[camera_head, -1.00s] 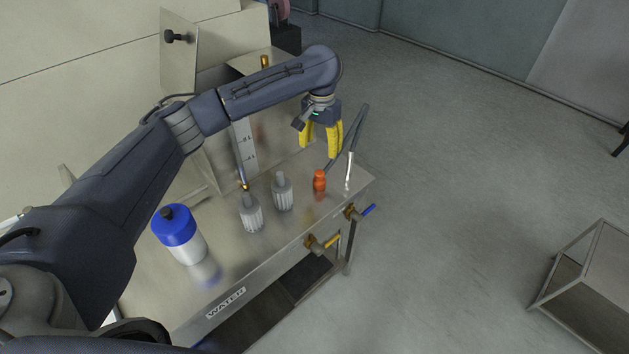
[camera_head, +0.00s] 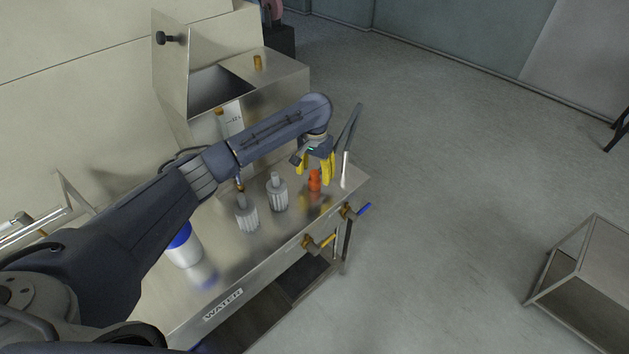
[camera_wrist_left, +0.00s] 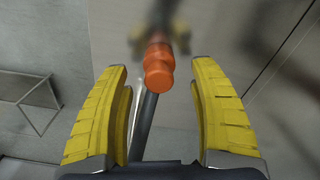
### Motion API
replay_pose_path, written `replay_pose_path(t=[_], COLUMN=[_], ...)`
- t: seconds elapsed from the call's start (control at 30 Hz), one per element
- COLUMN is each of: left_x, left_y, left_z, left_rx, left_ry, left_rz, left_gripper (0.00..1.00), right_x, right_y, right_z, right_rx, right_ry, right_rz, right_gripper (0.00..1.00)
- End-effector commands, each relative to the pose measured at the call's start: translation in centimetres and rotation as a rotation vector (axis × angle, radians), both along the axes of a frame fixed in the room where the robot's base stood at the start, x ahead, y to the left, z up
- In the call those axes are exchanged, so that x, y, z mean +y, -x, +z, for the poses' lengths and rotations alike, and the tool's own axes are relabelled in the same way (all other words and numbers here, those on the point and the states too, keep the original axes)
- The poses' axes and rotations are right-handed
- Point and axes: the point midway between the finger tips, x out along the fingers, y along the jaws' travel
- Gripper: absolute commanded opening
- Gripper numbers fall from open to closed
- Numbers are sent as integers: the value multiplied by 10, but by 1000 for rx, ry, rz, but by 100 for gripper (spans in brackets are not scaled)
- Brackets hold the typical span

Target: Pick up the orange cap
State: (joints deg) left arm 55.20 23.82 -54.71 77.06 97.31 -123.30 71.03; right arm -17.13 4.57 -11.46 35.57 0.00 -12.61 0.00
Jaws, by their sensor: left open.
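The orange cap (camera_head: 314,180) stands upright on the metal table (camera_head: 262,248) near its right end. It also shows in the left wrist view (camera_wrist_left: 158,68), ahead of the fingertips and centred between them. My left gripper (camera_head: 314,170) has yellow fingers. It is open and empty, with its fingers just above and around the top of the cap in the head view. In the left wrist view my left gripper (camera_wrist_left: 160,80) shows a wide gap between its fingers, and neither finger touches the cap. My right gripper is not in view.
Two grey ribbed fittings (camera_head: 277,193) (camera_head: 247,213) stand left of the cap. A white bottle with a blue top (camera_head: 185,247) is partly behind my arm. Valves with blue (camera_head: 357,212) and yellow (camera_head: 318,243) handles stick out from the table front. A dark bar (camera_head: 351,128) rises behind the cap.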

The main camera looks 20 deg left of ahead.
Motion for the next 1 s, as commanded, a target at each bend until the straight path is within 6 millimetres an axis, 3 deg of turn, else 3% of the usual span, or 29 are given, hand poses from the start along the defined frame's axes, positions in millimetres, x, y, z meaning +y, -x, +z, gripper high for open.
replay_pose_path(t=[0.1,0.3,0.67,1.0], left_x=[-1,0,0,0], left_y=[2,1,0,0], left_z=[-18,-35,-37,-37], left_rx=[5,2,1,1], left_ry=[1,1,0,0], left_rz=[1,2,1,1], left_gripper=[62,62,61,22], right_x=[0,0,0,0], right_y=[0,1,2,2], right_z=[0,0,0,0], right_rx=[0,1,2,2], right_ry=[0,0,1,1], right_rz=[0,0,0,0], right_gripper=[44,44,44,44])
